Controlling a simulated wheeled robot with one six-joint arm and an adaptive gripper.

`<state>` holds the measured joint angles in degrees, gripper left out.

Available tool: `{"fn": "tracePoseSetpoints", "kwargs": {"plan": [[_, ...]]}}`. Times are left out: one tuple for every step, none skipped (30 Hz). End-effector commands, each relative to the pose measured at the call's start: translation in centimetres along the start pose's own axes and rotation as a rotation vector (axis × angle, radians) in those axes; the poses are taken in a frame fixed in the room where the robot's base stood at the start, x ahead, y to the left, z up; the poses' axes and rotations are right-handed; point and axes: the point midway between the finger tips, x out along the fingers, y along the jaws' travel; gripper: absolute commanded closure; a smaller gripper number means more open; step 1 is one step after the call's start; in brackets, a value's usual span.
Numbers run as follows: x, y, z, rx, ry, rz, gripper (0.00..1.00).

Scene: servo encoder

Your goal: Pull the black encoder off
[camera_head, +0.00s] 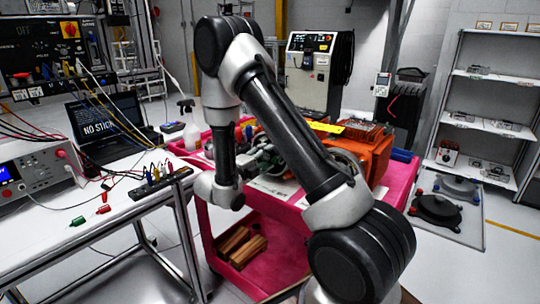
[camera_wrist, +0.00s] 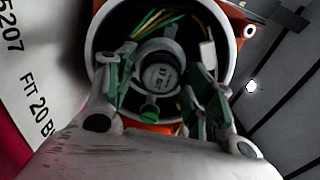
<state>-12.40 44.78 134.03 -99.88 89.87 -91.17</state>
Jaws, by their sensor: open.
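The encoder (camera_wrist: 161,76) shows in the wrist view as a round part with a grey, lettered face and a dark surround, seated inside a round pale-rimmed housing (camera_wrist: 234,62). My gripper (camera_wrist: 161,62) is open, with one green-padded finger on each side of the encoder. I cannot tell whether the fingers touch it. In the head view my gripper (camera_head: 266,160) is partly hidden behind my arm, beside the orange servo unit (camera_head: 376,155) on the pink cart. The encoder is not visible in the head view.
Yellow, green and pale wires (camera_wrist: 178,20) lie inside the housing above the encoder. A green round piece (camera_wrist: 150,110) sits below it. The pink cart (camera_head: 400,182) carries the servo unit. A workbench (camera_head: 110,215) with instruments stands left; shelves (camera_head: 490,75) stand right.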

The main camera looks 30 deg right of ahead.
Motion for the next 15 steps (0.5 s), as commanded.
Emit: {"fn": "tracePoseSetpoints", "kwargs": {"plan": [[-0.04, -0.03, 0.01, 0.000, 0.000, 0.000, 0.46], [-0.06, -0.05, 0.01, 0.000, 0.000, 0.000, 0.46], [-0.05, -0.04, 0.00, 0.000, 0.000, 0.000, 0.46], [-0.05, -0.04, 0.00, 0.000, 0.000, 0.000, 0.46], [-0.05, -0.04, 0.00, 0.000, 0.000, 0.000, 0.46], [-0.05, -0.04, 0.00, 0.000, 0.000, 0.000, 0.52], [-0.06, -0.04, 0.00, 0.000, 0.000, 0.000, 0.57], [-0.06, -0.04, 0.00, 0.000, 0.000, 0.000, 0.63], [-0.06, -0.04, 0.00, 0.000, 0.000, 0.000, 0.70], [-0.06, -0.04, 0.00, 0.000, 0.000, 0.000, 0.76], [-0.06, -0.04, 0.00, 0.000, 0.000, 0.000, 0.81], [-0.06, -0.04, 0.00, 0.000, 0.000, 0.000, 0.86], [-0.06, -0.04, 0.00, 0.000, 0.000, 0.000, 0.86], [-0.06, -0.06, 0.01, 0.000, 0.000, 0.000, 0.86], [-0.06, -0.06, 0.01, 0.000, 0.000, 0.000, 0.86]]}}
